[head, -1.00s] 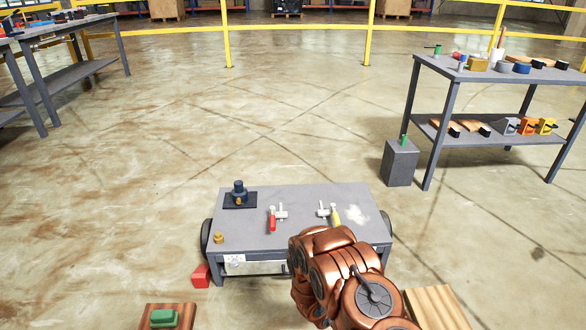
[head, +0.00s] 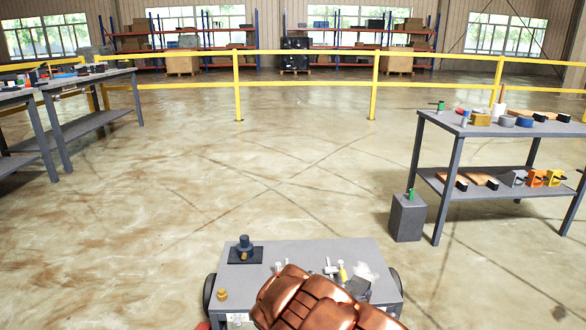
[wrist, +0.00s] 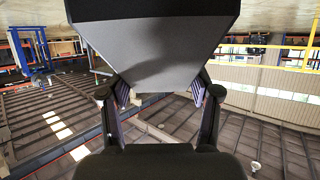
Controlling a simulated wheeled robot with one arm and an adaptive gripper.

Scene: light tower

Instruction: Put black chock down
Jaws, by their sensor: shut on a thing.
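The black chock (wrist: 155,45) is a dark grey-black block with slanting sides. It fills the upper middle of the wrist view. My gripper (wrist: 159,92) is shut on it, with one finger on each side of its narrower end. In the head view my copper-coloured arm covers the front right of the grey cart and hides most of the gripper. A small dark shape (head: 357,286) shows past the arm over the cart top; I cannot tell whether it is chock or gripper. Contact between chock and any surface cannot be seen.
The grey cart (head: 310,252) carries a blue-black fixture (head: 244,248), a brass knob (head: 222,294) and clamps (head: 331,268), partly hidden. A workbench (head: 455,120) with parts stands right, beside a grey box (head: 407,217). Tables (head: 90,80) stand left. The floor beyond the cart is clear.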

